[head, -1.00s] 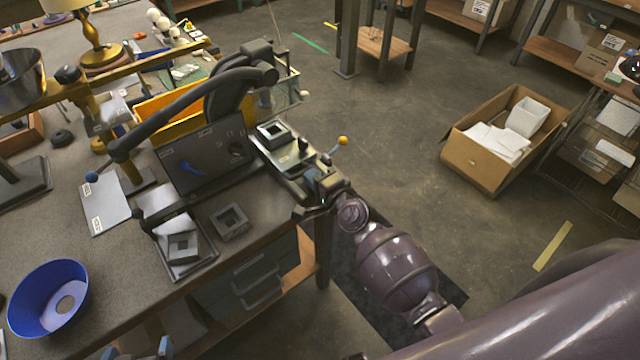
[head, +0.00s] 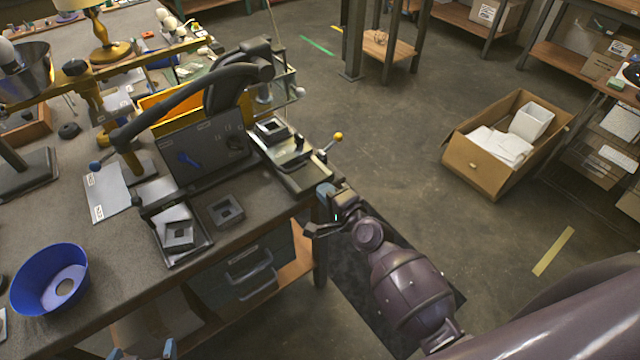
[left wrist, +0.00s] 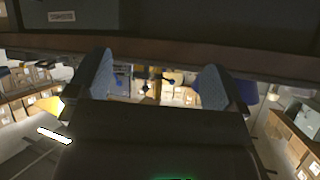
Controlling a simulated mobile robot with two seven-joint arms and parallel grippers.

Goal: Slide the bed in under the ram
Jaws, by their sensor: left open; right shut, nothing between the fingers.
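The press stands at the table's right edge, with a curved dark arm (head: 232,92) and a long lever (head: 170,112). I take the grey metal plate (head: 302,177) at its right side for the bed. A square hollow block (head: 270,130) sits on its far part. I cannot make out the ram; a dark upright panel (head: 207,150) hides part of the press. My right gripper (head: 322,208) is shut and empty, just off the plate's near end. My left gripper (head: 142,352) is open and empty at the bottom edge; its fingers also show in the left wrist view (left wrist: 157,82).
Two more square blocks (head: 226,210) (head: 178,235) are on the table left of the plate, the second on a tray. A blue bowl (head: 75,257) stands at the front left. A yellow-knobbed lever (head: 331,142) sticks out right of the plate.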

